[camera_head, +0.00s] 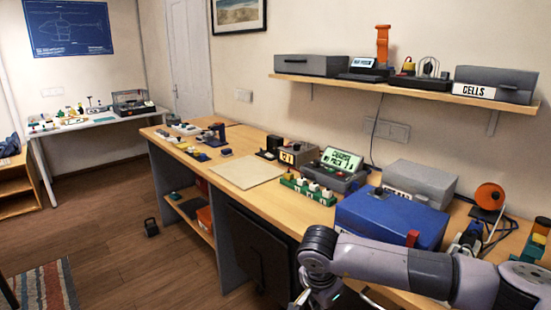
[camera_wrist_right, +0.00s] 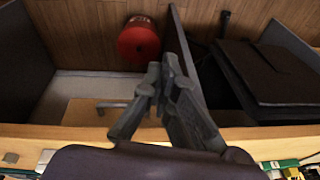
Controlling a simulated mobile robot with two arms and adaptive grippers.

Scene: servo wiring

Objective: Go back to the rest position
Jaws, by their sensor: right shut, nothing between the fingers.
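My right arm comes in from the right in the head view and reaches across the front of the workbench (camera_head: 262,198). My right gripper (camera_head: 322,298) hangs at the bottom of that view, partly cut off by the frame edge. In the right wrist view the right gripper (camera_wrist_right: 163,66) has its dark fingers together, with nothing between them. It is over the front edge of the bench, pointing toward the floor side. My left gripper is in neither view.
A blue case (camera_head: 390,217) and a grey box (camera_head: 420,180) stand close behind my right arm. An orange spool (camera_head: 490,196) is near the elbow. A red round object (camera_wrist_right: 139,42) is below by the floor. A tan mat (camera_head: 248,171) lies on the bench.

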